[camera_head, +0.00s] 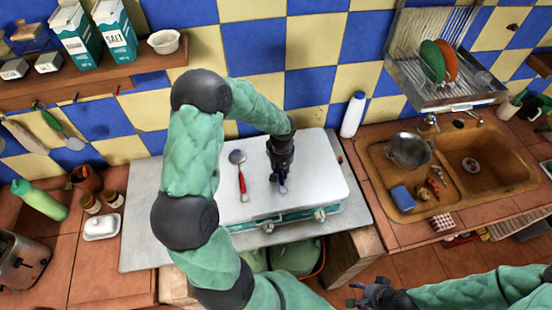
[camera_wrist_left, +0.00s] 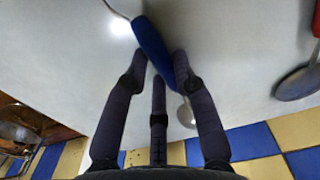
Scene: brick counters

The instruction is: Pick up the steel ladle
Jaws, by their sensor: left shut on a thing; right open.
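My left gripper (camera_head: 280,178) is low over the white case top, shut on a blue-handled utensil (camera_wrist_left: 152,45). In the left wrist view its fingertips (camera_wrist_left: 160,66) sit on both sides of the blue handle. A thin metal piece shows at the handle's upper end; a pale round shape shows behind the fingers. I cannot tell whether this utensil is the ladle. A red-handled utensil with a round steel bowl (camera_head: 237,157) lies to the left of the gripper, apart from it. Its bowl also shows in the wrist view (camera_wrist_left: 298,83). My right gripper (camera_head: 370,295) is open and empty at the lower right.
The white case (camera_head: 320,165) lies on a grey slab (camera_head: 143,210). A white bottle (camera_head: 352,115) stands behind it at the right. A sink (camera_head: 470,200) with a pot (camera_head: 408,150) is further right. Jars and a butter dish (camera_head: 102,227) stand at the left.

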